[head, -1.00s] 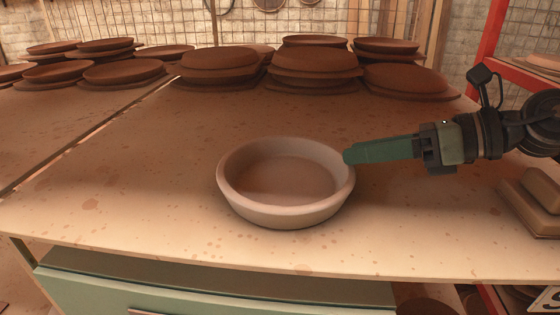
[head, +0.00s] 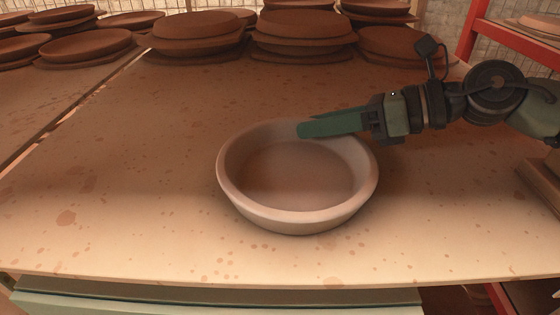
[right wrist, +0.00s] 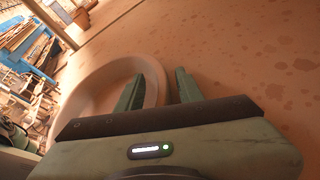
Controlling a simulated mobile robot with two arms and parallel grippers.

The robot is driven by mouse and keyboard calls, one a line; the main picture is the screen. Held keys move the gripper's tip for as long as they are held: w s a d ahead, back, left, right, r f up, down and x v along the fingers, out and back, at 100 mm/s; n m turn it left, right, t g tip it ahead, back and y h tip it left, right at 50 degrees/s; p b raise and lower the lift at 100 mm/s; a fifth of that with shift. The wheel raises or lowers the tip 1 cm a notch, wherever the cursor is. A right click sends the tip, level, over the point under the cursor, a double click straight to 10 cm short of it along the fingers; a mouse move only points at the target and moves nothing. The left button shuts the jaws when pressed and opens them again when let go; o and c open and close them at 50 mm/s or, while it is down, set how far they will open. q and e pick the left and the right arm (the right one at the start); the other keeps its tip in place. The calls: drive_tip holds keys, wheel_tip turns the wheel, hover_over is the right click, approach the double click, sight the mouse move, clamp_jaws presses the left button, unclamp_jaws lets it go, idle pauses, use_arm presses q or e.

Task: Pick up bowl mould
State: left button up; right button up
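The bowl mould (head: 297,218) is a round, shallow, pale clay bowl standing upright on the table in the head view. My right gripper (head: 305,130) reaches in from the right, its green fingers over the far right rim and pointing left. In the right wrist view the two fingers (right wrist: 160,80) are apart. The left finger shows against the bowl's inside and the right one against the table outside, with the bowl mould's rim (right wrist: 153,68) between them. I cannot tell whether either finger touches it. My left gripper is not in view.
The table (head: 120,190) is clear around the bowl, with brown stains. Stacks of dark brown plates (head: 300,38) stand along the back. A red frame (head: 480,30) rises at the right. A table seam runs along the left, and the front edge is close to the bowl.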

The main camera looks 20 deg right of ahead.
drive_tip(key=shift+w+a+f, duration=0.25)
drive_tip(key=shift+w+a, duration=0.2)
drive_tip(key=shift+w, duration=0.05)
drive_tip(key=shift+s+d+r, duration=0.1)
drive_tip(key=shift+s+d, duration=0.05)
drive_tip(key=shift+s, duration=0.1)
drive_tip(key=shift+c, duration=0.7)
drive_tip(key=shift+s+d, duration=0.15)
drive_tip(key=shift+s, duration=0.15)
clamp_jaws()
drive_tip(key=shift+w, duration=0.1)
